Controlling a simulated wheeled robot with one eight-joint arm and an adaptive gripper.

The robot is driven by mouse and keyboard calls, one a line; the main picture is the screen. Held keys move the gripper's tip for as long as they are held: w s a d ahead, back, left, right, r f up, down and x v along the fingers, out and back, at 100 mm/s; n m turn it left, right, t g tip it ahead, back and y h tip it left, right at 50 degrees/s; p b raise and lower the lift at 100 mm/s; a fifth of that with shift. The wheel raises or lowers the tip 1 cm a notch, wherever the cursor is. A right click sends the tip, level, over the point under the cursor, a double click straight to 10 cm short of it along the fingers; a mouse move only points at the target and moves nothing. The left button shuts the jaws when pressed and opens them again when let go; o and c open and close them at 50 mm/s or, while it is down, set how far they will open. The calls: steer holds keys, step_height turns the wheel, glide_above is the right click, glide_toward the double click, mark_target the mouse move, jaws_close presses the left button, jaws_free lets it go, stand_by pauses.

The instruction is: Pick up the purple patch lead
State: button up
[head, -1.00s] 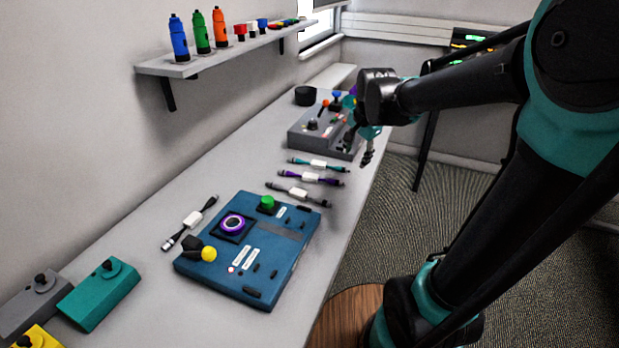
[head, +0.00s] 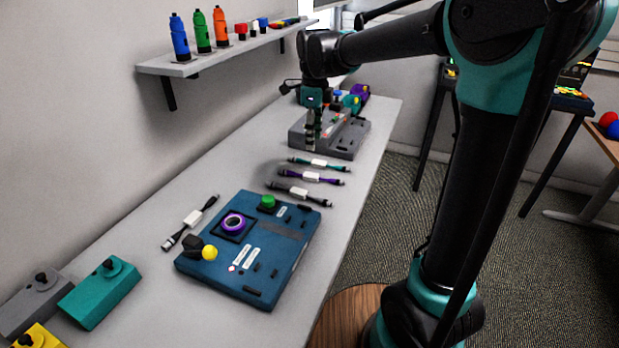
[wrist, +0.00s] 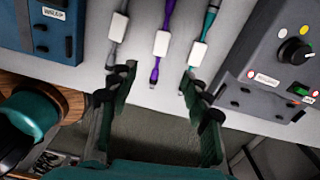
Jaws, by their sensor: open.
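The purple patch lead (head: 312,177) lies on the grey bench between a teal lead (head: 318,163) and a dark grey lead (head: 300,193), with a white tag at its middle. In the wrist view the purple lead (wrist: 166,22) runs up the picture between the other two. My gripper (head: 311,146) points down above the bench, behind the leads and in front of the grey control box. In the wrist view my gripper (wrist: 157,80) is open and empty, its two fingers apart on either side of the purple lead's near end. Its height above the bench is hard to judge.
A blue panel box (head: 250,250) stands close in front of the leads. A grey control box (head: 345,140) stands behind them. A wall shelf (head: 200,65) holds bottles above the bench.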

glide_above(311, 175)
steer(key=f, duration=0.7)
steer(key=shift+d+f, duration=0.25)
steer(key=shift+d, duration=0.1)
steer(key=shift+w+a+f, duration=0.1)
steer(key=shift+a+f, duration=0.1)
steer(key=shift+f, duration=1.15)
steer(key=shift+w+a+f, duration=0.1)
steer(key=shift+a+f, duration=0.05)
steer(key=shift+f, duration=1.15)
steer(key=shift+s, duration=0.1)
jaws_close()
